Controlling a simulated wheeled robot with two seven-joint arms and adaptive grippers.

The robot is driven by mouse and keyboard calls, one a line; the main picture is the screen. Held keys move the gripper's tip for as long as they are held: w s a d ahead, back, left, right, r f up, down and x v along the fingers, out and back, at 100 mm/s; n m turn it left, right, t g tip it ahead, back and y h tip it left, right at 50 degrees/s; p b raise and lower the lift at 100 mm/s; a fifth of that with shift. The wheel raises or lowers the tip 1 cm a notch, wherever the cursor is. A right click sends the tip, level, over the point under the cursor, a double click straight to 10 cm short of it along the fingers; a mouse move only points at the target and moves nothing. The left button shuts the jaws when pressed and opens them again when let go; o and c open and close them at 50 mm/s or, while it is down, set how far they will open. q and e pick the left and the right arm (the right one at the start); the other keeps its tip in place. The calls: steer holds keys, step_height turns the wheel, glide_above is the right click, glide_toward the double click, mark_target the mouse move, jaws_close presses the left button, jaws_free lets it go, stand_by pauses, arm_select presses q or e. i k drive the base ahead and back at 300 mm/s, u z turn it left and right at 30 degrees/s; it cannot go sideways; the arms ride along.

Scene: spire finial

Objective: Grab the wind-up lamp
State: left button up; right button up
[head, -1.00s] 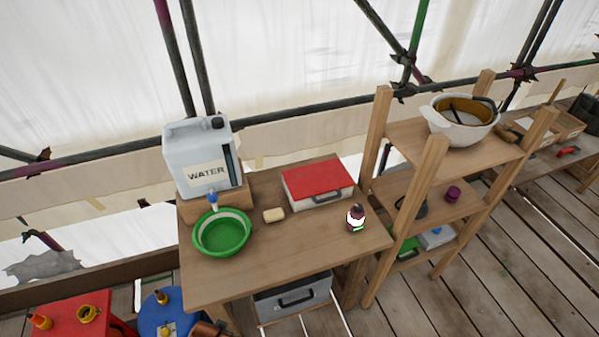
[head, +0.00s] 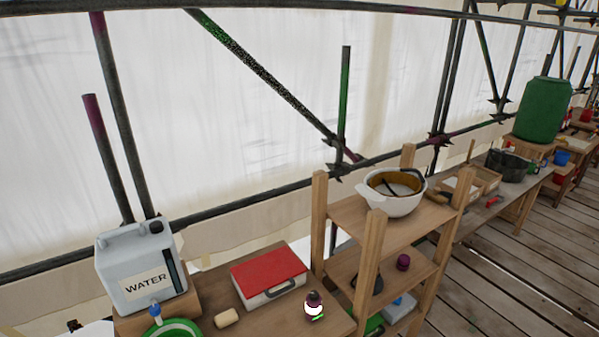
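I cannot make out a wind-up lamp for certain in the head view. A small dark bottle-like item with a white and green band (head: 313,307) stands on the near wooden table, right of a red-lidded case (head: 268,275). A small purple item (head: 403,262) sits on the middle level of the wooden shelf. Neither of my grippers is in view.
A water canister (head: 140,268), a green basin (head: 172,328) and a soap-like block (head: 227,318) are on the table. The wooden shelf (head: 369,262) holds a white pot (head: 393,192). Plank floor (head: 480,275) is clear at right.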

mark_target(313, 308)
steer(key=z, duration=0.1)
steer(key=k, duration=1)
steer(key=u, duration=1.05)
steer(key=i, duration=1.25)
steer(key=z, duration=1)
